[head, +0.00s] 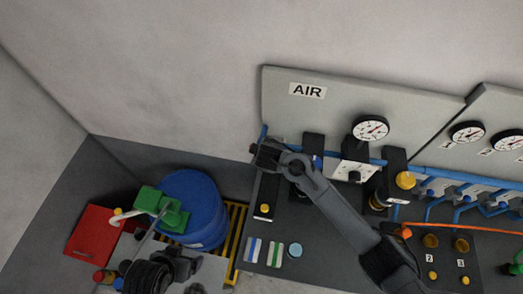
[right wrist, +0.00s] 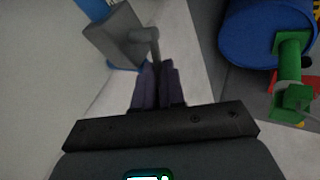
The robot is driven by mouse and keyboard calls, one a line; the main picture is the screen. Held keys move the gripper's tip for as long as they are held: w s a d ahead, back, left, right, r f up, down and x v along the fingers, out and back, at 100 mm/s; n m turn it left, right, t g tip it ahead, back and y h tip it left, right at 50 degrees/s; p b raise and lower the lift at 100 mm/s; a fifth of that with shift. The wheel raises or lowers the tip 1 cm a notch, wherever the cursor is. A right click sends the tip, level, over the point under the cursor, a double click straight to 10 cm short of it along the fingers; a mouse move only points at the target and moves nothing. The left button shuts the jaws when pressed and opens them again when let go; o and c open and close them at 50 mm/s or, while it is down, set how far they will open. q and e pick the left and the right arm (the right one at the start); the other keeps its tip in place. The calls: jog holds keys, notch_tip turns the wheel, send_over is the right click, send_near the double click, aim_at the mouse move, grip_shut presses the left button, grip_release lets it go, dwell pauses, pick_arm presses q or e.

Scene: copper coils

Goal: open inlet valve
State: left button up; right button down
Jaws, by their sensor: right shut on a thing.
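The inlet valve appears to be the grey block with a grey lever (right wrist: 144,36) in the right wrist view, beside blue pipe pieces (right wrist: 95,8). My right gripper (right wrist: 157,82) has its dark fingers close together at the lower end of this lever, shut on it. In the head view my right gripper (head: 266,153) is at the left end of the AIR panel (head: 290,115), just below a short blue pipe. There the gripper and my arm hide most of the valve.
A round gauge (head: 371,128) and a black-and-white regulator (head: 355,168) stand right of my right gripper. A blue barrel (head: 195,205), a green valve body (head: 160,207) and a red box (head: 91,233) are at lower left. My right forearm crosses in front of the panel's lower part.

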jog(key=shift+a, duration=0.1)
dwell(0.3)
jog(key=shift+w+a+f+n+g+h+b, duration=0.15)
jog(key=shift+f+n+h+b, duration=0.3)
jog(key=shift+h, duration=0.55)
jog(key=shift+s+a+f+n+g+h+b, duration=0.1)
jog(key=shift+a+f+n+g+h+b, duration=0.25)
jog(key=shift+h, duration=0.65)
jog(key=shift+w+f+n+h+b, duration=0.1)
jog(key=shift+f+n+h+b, duration=0.2)
jog(key=shift+f+h+b, duration=0.5)
jog(key=shift+r, duration=0.25)
jog(key=shift+d+f+h, duration=0.1)
jog(key=shift+f+h, duration=0.05)
jog(key=shift+h, duration=0.15)
jog(key=c, duration=1.5)
grip_release()
jog(key=shift+r, duration=0.2)
